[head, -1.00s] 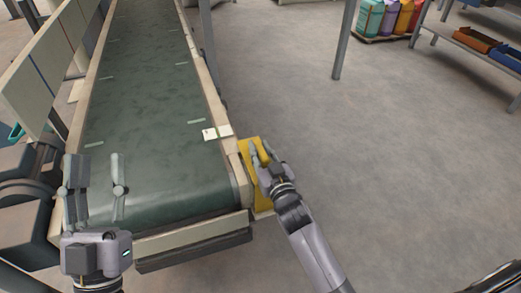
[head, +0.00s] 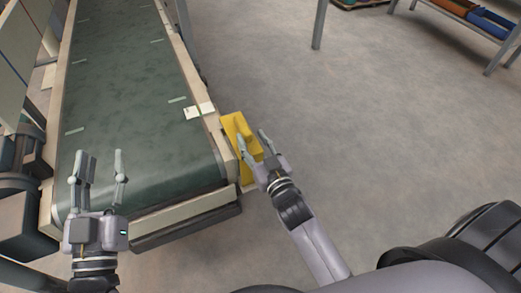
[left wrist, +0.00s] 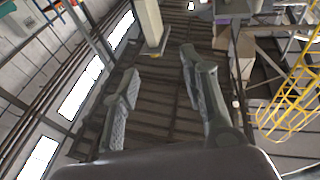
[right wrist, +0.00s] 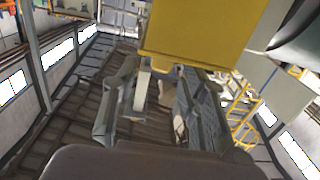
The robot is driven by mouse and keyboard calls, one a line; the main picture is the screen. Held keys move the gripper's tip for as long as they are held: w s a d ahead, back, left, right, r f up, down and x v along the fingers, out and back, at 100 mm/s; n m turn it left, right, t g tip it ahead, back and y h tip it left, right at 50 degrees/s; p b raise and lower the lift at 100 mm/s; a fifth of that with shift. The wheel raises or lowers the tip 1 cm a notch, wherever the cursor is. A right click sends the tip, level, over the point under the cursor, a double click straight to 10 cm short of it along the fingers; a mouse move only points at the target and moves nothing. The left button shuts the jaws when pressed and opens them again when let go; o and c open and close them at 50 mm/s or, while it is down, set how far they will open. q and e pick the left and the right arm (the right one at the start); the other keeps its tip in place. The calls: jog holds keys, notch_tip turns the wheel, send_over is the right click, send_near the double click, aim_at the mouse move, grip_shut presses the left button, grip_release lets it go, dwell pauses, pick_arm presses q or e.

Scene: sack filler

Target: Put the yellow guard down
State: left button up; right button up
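The yellow guard (head: 229,126) is at the right side of the conveyor's near end, up against its side rail, with a raised yellow handle on its face. My right gripper (head: 253,141) is just to the right of the guard, with its fingers spread and the handle close to their tips. In the right wrist view the guard (right wrist: 200,28) fills the top, beyond the open fingers, with a gap between them. Whether a finger touches the handle is hard to tell. My left gripper (head: 100,156) is open and empty over the conveyor's near left corner.
The green conveyor belt (head: 135,110) is empty apart from small pale marks. A white label (head: 199,111) lies on its right rail. The grey floor (head: 340,130) to the right is clear. A shelf with orange and blue bins (head: 490,22) stands far right.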

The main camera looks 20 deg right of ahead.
jog(key=s, duration=0.4)
jog(key=shift+s+d+p, duration=0.15)
jog(key=shift+s+p, duration=0.2)
jog(key=shift+s, duration=0.05)
pick_arm(q)
jog(key=f+g, duration=0.2)
jog(key=f, duration=0.2)
jog(key=shift+w+a+f+g+y, duration=0.15)
jog(key=shift+w+a+g+y, duration=0.1)
jog(key=shift+g+y, duration=0.15)
pick_arm(e)
jog(key=s+a+r+n+y, duration=0.1)
jog(key=s+a+r, duration=0.1)
jog(key=r, duration=0.4)
jog(key=s+a+r+n+y, duration=0.1)
jog(key=s+a+r+y, duration=0.1)
jog(key=r, duration=0.5)
jog(key=shift+r, duration=0.1)
